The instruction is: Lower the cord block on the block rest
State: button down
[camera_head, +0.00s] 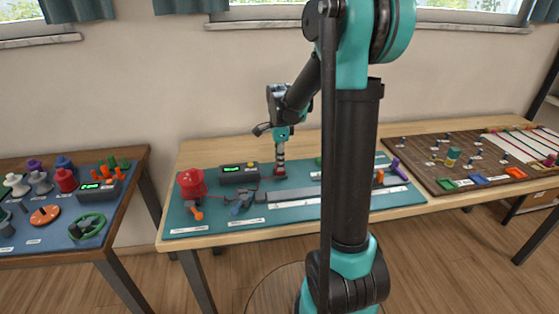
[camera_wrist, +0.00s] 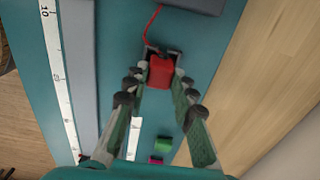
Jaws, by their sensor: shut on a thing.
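The cord block is a small red block (camera_wrist: 161,73) with a thin red cord running from it up the wrist view. My gripper (camera_wrist: 160,80) has one finger on each side of the block and is shut on it. In the head view, my gripper (camera_head: 280,160) points straight down over the teal mat, with a bit of red (camera_head: 279,172) at its tips. A dark grey edge, perhaps the block rest (camera_wrist: 149,50), shows just beyond the block and partly around it. Whether the block touches it, I cannot tell.
The teal mat (camera_head: 230,223) holds a red spool (camera_head: 191,182), a grey box with a green display (camera_head: 238,174) and a long grey rail (camera_head: 293,193). A white ruler strip (camera_wrist: 62,75) runs alongside. Green and magenta blocks (camera_wrist: 162,144) sit nearer the wrist camera.

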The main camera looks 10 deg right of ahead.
jog(key=shift+f, duration=0.25)
jog(key=shift+f, duration=0.15)
jog(key=c, duration=1.2)
grip_release()
jog(key=shift+r, duration=4)
